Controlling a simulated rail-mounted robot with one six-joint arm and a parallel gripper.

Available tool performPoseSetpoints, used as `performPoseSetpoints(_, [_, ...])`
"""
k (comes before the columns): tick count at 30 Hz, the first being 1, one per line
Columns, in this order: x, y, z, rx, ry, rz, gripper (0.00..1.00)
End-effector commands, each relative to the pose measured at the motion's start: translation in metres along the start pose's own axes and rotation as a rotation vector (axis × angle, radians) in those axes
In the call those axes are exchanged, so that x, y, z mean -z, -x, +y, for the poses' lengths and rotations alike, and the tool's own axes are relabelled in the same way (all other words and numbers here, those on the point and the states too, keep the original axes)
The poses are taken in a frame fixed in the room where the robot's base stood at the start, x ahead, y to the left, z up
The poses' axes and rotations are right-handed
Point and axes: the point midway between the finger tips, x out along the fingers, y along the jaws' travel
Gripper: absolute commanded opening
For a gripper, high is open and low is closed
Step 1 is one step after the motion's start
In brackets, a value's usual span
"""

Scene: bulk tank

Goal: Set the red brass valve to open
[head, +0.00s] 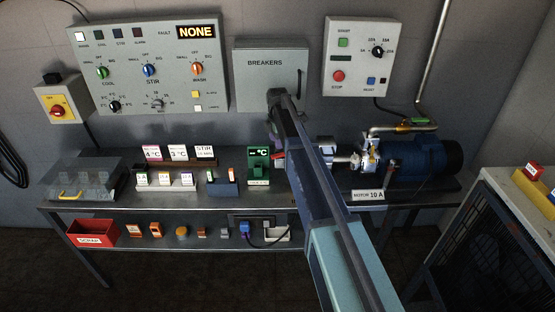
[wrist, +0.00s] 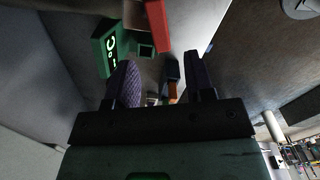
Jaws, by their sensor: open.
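A red bar-shaped part, which may be the valve's handle, shows in the head view (head: 279,155) beside the green °C display unit (head: 259,165). My arm covers what lies to its right, so the valve body and its setting cannot be made out. In the wrist view a red block (wrist: 158,24) lies beyond the fingertips, next to the green display unit (wrist: 112,45). My gripper (wrist: 160,72) is open, its two dark fingers spread apart and not touching the red block. A small orange-brown part (wrist: 172,90) shows between the fingers.
A blue motor (head: 430,158) and pipework stand right of my arm on the steel bench. A pipe fitting with a green part (head: 418,123) sits above. Label blocks (head: 165,180) and a clear box (head: 85,180) are at left. The breaker box (head: 270,65) hangs behind.

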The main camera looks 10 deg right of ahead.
Motion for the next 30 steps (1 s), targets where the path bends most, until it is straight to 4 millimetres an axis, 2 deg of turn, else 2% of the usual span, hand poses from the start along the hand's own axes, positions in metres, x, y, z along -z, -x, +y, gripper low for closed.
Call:
performPoseSetpoints(1, [0.000, -0.026, 0.000, 0.000, 0.000, 0.000, 0.49])
performPoseSetpoints(6, [0.000, -0.058, 0.000, -0.001, -0.001, -0.001, 0.49])
performPoseSetpoints(9, [0.000, -0.063, 0.000, -0.001, -0.001, -0.001, 0.49])
performPoseSetpoints(16, [0.000, -0.060, 0.000, -0.001, -0.001, -0.001, 0.49])
performPoseSetpoints(26, [0.000, -0.060, 0.000, -0.001, -0.002, -0.001, 0.00])
performPoseSetpoints(30, [0.000, -0.060, 0.000, -0.001, -0.002, -0.001, 0.00])
